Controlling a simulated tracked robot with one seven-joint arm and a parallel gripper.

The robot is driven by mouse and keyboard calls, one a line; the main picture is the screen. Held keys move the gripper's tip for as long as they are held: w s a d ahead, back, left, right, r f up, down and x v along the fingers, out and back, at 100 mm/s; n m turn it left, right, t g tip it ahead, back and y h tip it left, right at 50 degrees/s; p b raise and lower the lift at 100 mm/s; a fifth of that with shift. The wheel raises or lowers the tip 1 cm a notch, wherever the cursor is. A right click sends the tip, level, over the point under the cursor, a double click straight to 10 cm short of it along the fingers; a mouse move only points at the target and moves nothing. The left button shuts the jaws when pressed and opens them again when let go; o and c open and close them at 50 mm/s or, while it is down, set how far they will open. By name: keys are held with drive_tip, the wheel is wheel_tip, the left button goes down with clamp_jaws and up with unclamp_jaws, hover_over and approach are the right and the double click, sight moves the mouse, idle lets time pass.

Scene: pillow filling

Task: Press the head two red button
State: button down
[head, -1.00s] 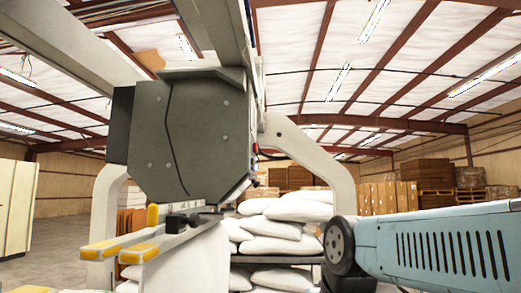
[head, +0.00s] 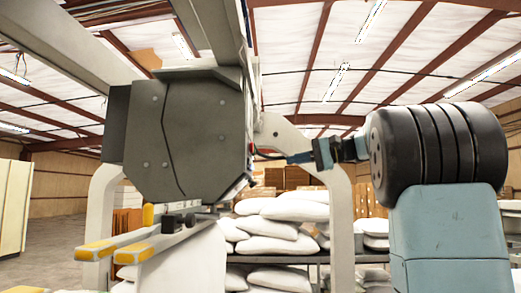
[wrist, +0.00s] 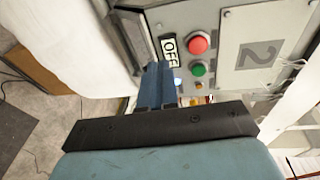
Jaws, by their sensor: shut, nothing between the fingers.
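The red button (wrist: 198,43) is round and sits on a grey panel in the wrist view, beside an OFF label. A plate marked 2 (wrist: 250,55) is to its right. A green button (wrist: 198,70) sits below the red one. My gripper (wrist: 159,68) is shut and empty, its blue fingertips left of and below the red button, apart from it in the picture. In the head view my gripper (head: 291,158) points left toward the right side of the grey filling head (head: 180,135). The button face is hidden there.
White filled sacks (head: 275,235) lie stacked on a rack behind the machine. Yellow-tipped bars (head: 135,245) jut out at lower left. Cables and fittings hang right of the panel in the wrist view.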

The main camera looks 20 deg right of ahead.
sight(252, 148)
drive_tip(key=w+d+r+n+y, duration=0.1)
drive_tip(key=d+r, duration=0.3)
drive_tip(key=shift+w+d+y, duration=0.3)
drive_tip(key=shift+d+y, duration=0.05)
drive_tip(key=shift+y, duration=0.05)
drive_tip(key=shift+r, duration=0.1)
drive_tip(key=x, duration=1.4)
drive_tip(key=shift+r, duration=0.1)
